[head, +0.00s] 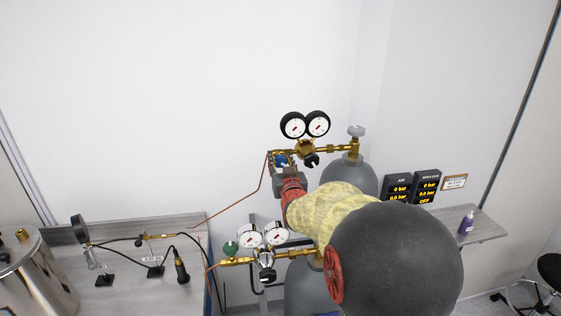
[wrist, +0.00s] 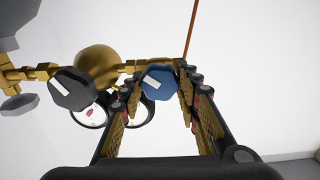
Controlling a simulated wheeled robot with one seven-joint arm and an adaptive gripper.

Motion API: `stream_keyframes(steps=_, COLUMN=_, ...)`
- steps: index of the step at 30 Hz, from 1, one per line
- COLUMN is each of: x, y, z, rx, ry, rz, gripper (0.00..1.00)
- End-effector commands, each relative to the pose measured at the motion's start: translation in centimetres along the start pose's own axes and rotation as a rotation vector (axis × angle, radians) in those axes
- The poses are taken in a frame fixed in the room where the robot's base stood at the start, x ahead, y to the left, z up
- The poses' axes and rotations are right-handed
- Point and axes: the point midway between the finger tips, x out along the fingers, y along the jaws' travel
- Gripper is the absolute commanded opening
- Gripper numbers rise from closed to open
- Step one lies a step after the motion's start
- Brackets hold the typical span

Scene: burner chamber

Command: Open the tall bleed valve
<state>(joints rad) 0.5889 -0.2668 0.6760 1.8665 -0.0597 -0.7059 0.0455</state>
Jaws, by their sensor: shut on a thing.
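The tall bleed valve has a blue knob (head: 280,160) at the left end of the upper brass regulator (head: 306,148), in front of the white wall. In the wrist view the blue knob (wrist: 158,82) has a slanted white mark and sits between my two fingers. My gripper (head: 283,167) is shut on this knob, one finger on each side; in the head view it partly hides the knob. The wrist view also shows a black knob (wrist: 72,88) with a white mark, left of my fingers.
Twin gauges (head: 305,125) stand above the upper regulator. A copper tube (head: 240,205) runs down to the left. A bench (head: 125,295) with instruments is at left; pressure displays (head: 411,188) are at right.

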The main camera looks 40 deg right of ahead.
Motion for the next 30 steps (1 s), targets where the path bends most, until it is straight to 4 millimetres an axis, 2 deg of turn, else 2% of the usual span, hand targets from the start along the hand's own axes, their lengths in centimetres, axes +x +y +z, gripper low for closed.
stream_keyframes(steps=9, x=0.00, y=-0.02, z=0.00, rx=0.000, ry=0.000, rz=0.000, gripper=0.07)
stream_keyframes(steps=17, x=0.05, y=-0.05, z=0.35, rx=-0.060, ry=0.003, rz=0.000, gripper=0.07)
stream_keyframes(steps=30, x=0.05, y=-0.16, z=0.49, rx=-0.295, ry=0.003, rz=0.000, gripper=0.07)
